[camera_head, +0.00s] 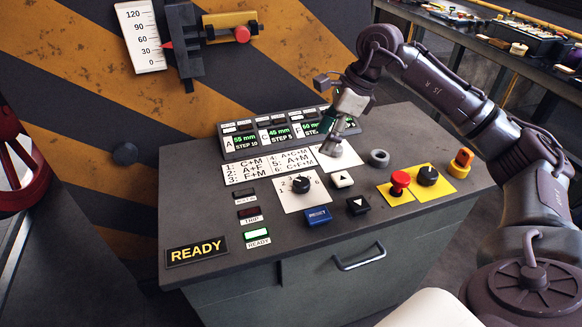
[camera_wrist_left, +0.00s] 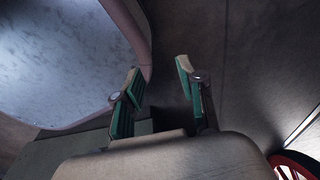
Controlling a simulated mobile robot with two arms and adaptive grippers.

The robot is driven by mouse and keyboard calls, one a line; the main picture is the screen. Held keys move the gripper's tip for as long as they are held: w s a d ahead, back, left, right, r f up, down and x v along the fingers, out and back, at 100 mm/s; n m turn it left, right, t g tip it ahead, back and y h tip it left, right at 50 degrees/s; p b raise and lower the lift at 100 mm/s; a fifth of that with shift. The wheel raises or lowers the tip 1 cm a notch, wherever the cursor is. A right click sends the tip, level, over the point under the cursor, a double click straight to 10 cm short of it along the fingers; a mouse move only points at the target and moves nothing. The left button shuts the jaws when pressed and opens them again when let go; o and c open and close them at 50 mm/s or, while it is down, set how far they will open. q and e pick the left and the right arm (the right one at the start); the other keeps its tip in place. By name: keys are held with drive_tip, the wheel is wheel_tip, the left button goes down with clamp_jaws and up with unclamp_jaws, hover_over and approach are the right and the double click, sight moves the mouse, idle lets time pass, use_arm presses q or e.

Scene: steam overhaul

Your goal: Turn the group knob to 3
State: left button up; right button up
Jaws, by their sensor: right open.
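The group knob (camera_head: 300,185) is a small black knob on a white plate (camera_head: 292,201) with numbers around it, on the console's sloping top. Its pointer is too small to read surely. My right gripper (camera_head: 329,127) is open, behind and to the right of this knob, apart from it. It hangs close to a grey knob (camera_head: 332,148) on another white plate and hides part of the display; contact there cannot be told. My left gripper (camera_wrist_left: 160,92) is open and empty in the left wrist view, with green pads showing; it is outside the head view.
A white button (camera_head: 342,179), blue reset button (camera_head: 317,216) and black arrow button (camera_head: 358,205) stand near the group knob. A red button (camera_head: 399,182), black knob (camera_head: 428,175) and orange switch (camera_head: 462,160) are farther right. The green ready lamp (camera_head: 257,236) is lit.

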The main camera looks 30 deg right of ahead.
sight(301, 182)
drive_tip(key=x, duration=0.3)
drive_tip(key=p+x, duration=0.1)
drive_tip(key=x, duration=0.2)
drive_tip(key=s+x, duration=0.1)
drive_tip(key=x, duration=0.2)
drive_tip(key=shift+a, duration=0.2)
drive_tip(key=x, duration=0.3)
drive_tip(key=shift+f+p, duration=0.15)
drive_tip(key=shift+p, duration=0.2)
drive_tip(key=shift+f, duration=0.25)
drive_tip(key=shift+w+a+f, duration=0.1)
drive_tip(key=shift+c, duration=0.2)
use_arm(q)
drive_tip(key=shift+g, duration=0.3)
drive_tip(key=s, duration=0.1)
drive_tip(key=s+r, duration=0.1)
drive_tip(key=s, duration=0.2)
drive_tip(key=shift+s+r, duration=0.15)
drive_tip(key=shift+r, duration=0.1)
use_arm(e)
drive_tip(key=c, duration=1.1)
